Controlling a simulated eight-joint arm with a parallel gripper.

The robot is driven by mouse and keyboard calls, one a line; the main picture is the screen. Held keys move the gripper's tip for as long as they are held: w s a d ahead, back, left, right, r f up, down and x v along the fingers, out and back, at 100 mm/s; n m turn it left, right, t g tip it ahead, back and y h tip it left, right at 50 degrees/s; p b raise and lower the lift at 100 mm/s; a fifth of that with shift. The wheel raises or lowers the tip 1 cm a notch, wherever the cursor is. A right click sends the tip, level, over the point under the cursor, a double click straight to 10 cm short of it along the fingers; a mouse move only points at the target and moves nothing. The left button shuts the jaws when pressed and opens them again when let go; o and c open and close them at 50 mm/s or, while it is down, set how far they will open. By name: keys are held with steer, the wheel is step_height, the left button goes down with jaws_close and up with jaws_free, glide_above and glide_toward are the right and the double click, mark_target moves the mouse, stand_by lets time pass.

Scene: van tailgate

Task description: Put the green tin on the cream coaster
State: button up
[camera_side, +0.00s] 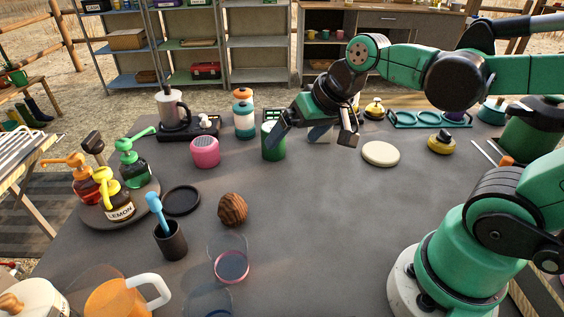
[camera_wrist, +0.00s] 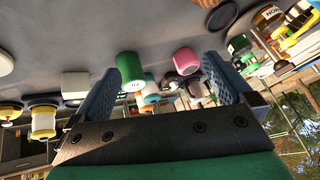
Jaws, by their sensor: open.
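The green tin (camera_side: 272,144) stands upright on the grey table near the back middle; it also shows in the wrist view (camera_wrist: 130,68), just inside the left finger's tip. The cream coaster (camera_side: 381,154) lies flat and bare to the right of the tin; its edge shows at the far left of the wrist view (camera_wrist: 5,62). My gripper (camera_side: 299,134) is low over the table at the tin's right side, open and empty. One finger partly covers the tin in the side view. In the wrist view the fingers (camera_wrist: 160,68) are wide apart; I cannot tell whether one touches the tin.
A pink round object (camera_side: 205,151) and an orange-and-white jar (camera_side: 243,114) stand left of the tin. A pale block (camera_side: 319,137) is partly hidden by my gripper. A yellow-and-black object (camera_side: 441,143) sits right of the coaster.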

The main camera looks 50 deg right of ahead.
steer(key=s+n, duration=0.1)
steer(key=s+n+h, duration=0.1)
steer(key=n, duration=0.1)
steer(key=shift+a+f+t, duration=0.1)
steer(key=shift+f+t, duration=0.2)
steer(key=shift+t, duration=0.1)
